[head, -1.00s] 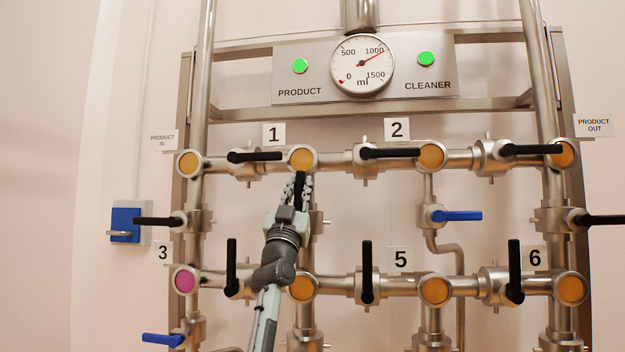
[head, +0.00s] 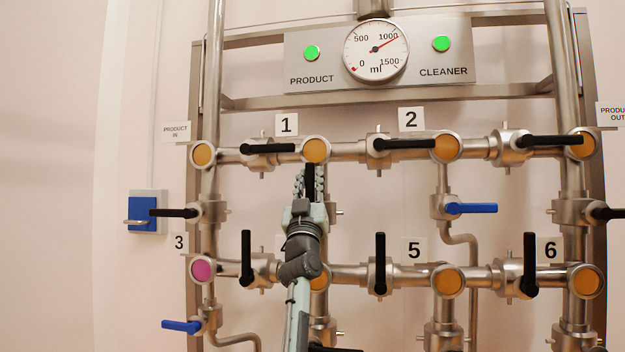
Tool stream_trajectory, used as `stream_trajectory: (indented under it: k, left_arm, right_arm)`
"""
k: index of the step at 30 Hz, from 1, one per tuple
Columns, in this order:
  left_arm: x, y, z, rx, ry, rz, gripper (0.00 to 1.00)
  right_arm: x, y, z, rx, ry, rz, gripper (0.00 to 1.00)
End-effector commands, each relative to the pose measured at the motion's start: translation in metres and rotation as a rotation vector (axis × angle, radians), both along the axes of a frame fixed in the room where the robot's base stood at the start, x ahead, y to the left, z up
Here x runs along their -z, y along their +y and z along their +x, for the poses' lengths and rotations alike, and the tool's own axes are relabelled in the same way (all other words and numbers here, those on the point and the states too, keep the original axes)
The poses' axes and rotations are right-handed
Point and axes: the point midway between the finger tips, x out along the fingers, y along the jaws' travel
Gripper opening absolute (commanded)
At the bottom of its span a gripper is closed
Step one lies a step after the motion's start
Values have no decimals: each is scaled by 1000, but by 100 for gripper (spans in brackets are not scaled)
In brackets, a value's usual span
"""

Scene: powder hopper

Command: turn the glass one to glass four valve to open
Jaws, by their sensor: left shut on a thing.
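Glass one (head: 315,150) is a round orange sight glass beside the label 1. Glass four (head: 319,279) is orange, below it, and partly hidden by my left arm. A vertical pipe joins them. The black handle (head: 309,178) of the valve between them points upward, in line with this pipe. My left gripper (head: 309,184) is shut on this handle just below glass one. The gripper and arm hide most of the valve body and part of the label 4. My right gripper is not in view.
Other black handles stand close by: a horizontal one (head: 268,148) at upper left and upright ones (head: 247,258) and (head: 380,262) on the lower row. A blue handle (head: 471,208) is to the right. A gauge (head: 376,50) and two green lights are above.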

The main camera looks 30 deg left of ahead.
Motion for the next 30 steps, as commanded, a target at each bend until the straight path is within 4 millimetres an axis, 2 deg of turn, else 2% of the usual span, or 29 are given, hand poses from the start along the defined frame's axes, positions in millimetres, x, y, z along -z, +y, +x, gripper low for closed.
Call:
stream_trajectory:
  k: [1,5,19,23,30]
  left_arm:
    - [-4,11,-6,-13,-15,-11,25]
    - [-4,11,-6,-15,-15,-10,40]
    - [0,8,-6,-13,-10,-7,40]
    - [12,3,-15,-13,-7,-6,40]
    - [49,-12,-48,-12,-3,-5,40]
  right_arm:
    - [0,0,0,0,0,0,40]
    - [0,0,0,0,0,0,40]
    - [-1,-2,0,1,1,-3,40]
    - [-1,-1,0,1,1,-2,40]
    - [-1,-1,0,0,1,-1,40]
